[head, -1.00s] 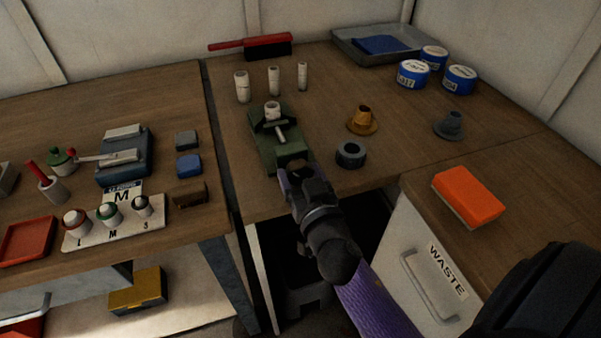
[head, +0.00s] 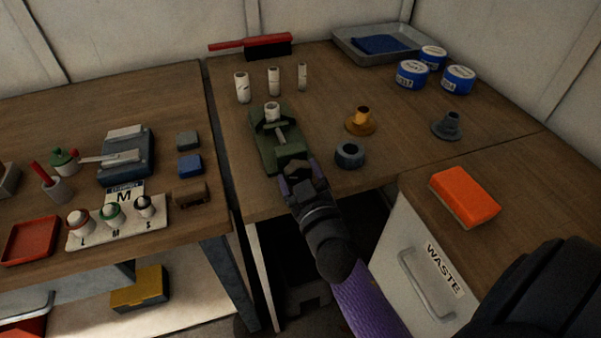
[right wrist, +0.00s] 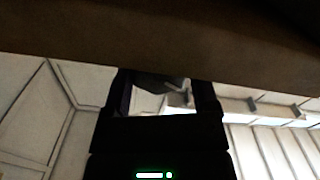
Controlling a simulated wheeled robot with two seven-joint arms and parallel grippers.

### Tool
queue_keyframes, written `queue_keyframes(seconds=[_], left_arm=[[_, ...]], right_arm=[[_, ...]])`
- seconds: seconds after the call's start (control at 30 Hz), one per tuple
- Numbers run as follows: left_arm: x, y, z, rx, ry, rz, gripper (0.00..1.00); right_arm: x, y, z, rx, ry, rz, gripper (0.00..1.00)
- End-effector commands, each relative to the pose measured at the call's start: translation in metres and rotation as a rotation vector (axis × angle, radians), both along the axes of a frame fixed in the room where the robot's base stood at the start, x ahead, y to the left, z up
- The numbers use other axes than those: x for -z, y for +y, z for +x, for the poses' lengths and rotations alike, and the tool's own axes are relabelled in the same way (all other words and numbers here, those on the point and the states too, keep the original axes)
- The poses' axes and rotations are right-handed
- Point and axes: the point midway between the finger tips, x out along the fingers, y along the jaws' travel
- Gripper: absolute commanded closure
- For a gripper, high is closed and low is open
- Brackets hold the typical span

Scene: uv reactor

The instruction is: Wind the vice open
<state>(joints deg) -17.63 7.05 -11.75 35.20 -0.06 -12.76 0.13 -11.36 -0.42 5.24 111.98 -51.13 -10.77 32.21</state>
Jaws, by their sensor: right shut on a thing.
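The green vice (head: 262,150) stands near the front edge of the back table. A white cylinder (head: 272,112) sits upright at its far end, by the jaws, and a light screw bar (head: 281,135) shows along its top. My right gripper (head: 295,172) is at the vice's near end, shut on the vice handle, which is mostly hidden behind the fingers. In the right wrist view, a dark part and a pale metal piece show between the fingers (right wrist: 165,92), under the table edge. My left gripper is not in view.
Several white cylinders (head: 274,82) stand behind the vice. A dark grey ring (head: 350,155) and a brass flanged part (head: 360,122) lie to its right. The white waste bin (head: 410,255) stands below, right of my arm. A gap separates the left bench (head: 185,105).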

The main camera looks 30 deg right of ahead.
Motion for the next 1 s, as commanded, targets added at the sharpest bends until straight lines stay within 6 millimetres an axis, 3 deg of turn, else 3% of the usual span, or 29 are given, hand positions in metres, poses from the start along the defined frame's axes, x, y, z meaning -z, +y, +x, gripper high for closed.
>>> queue_keyframes(seconds=[0.4,0.93,0.97,1.0], left_arm=[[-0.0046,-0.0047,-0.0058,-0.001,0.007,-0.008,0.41],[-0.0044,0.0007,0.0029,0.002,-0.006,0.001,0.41],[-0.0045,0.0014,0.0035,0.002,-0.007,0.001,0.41],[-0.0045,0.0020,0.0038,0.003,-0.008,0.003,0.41]], right_arm=[[-0.0006,0.0004,0.0002,0.001,0.041,-0.175,0.83],[-0.0004,0.0004,0.0003,-0.001,0.046,-0.199,0.83],[-0.0004,0.0005,0.0003,-0.001,0.046,-0.199,0.20],[-0.0004,0.0005,0.0003,-0.001,0.046,-0.199,0.12]])
